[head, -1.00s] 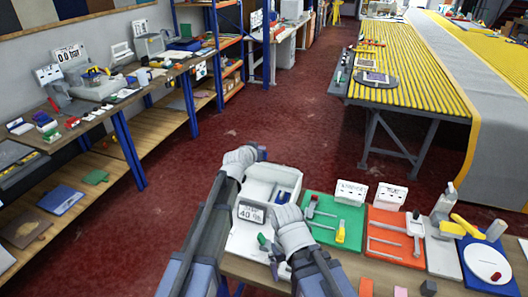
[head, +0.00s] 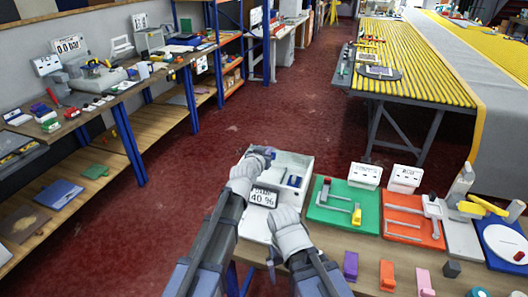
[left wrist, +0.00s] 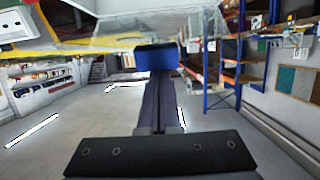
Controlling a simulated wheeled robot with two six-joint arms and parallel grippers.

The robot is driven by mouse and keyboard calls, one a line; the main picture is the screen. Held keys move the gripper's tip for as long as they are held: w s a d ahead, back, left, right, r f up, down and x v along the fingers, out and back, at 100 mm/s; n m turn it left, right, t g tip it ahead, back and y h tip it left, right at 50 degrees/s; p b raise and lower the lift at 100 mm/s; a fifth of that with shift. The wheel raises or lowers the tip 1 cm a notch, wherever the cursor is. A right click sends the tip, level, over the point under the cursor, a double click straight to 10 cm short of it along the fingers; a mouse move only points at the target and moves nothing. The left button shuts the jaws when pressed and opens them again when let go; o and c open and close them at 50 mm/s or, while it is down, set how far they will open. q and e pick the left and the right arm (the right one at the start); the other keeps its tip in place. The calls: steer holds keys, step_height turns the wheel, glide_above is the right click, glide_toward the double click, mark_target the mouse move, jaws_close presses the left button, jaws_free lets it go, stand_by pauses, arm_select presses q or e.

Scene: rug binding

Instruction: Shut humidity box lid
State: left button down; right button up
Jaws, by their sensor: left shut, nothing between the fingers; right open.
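The humidity box (head: 307,163) is white and stands on the near table in the head view, with a "40 %" display (head: 263,197) on its near left side. Its inside shows from above, with small blue things in it, so it looks open. My left gripper (head: 262,154) is shut and empty at the box's far left corner; whether it touches is unclear. In the left wrist view its blue fingertips (left wrist: 156,57) lie in front of a see-through panel (left wrist: 105,42), possibly the lid. My right gripper (head: 286,217) is open, close to the box's near side; its fingertips are mostly hidden.
A green tray (head: 325,211) and an orange tray (head: 400,230) with tools lie right of the box. Purple (head: 350,266) and orange (head: 387,275) blocks stand along the table's front. Red floor (head: 200,215) is clear beyond the box.

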arm_select(q)
steer(key=s+f+b, duration=0.1)
steer(key=f+b, duration=0.1)
steer(key=s+f+b, duration=0.1)
steer(key=f+b, duration=0.2)
steer(key=s+a+f+b, duration=0.1)
steer(key=f+b, duration=0.1)
steer(key=f, duration=0.1)
steer(key=shift+s+f+b, duration=0.15)
steer(key=shift+b, duration=0.2)
steer(key=shift+s+f+b, duration=0.35)
steer(key=shift+f+b, duration=0.05)
steer(key=shift+b, duration=0.1)
steer(key=shift+s+f, duration=0.1)
steer(key=shift+a, duration=0.1)
steer(key=shift+r+p, duration=0.65)
steer(key=shift+r, duration=0.1)
step_height(320, 180, up, 5)
steer(key=p, duration=0.4)
steer(key=s+a+f+b, duration=0.2)
steer(key=s+f+b, duration=0.2)
steer(key=s, duration=0.4)
steer(key=shift+a+f+t, duration=0.25)
steer(key=shift+a+t, duration=0.1)
steer(key=shift+t, duration=0.05)
steer(key=shift+s, duration=0.15)
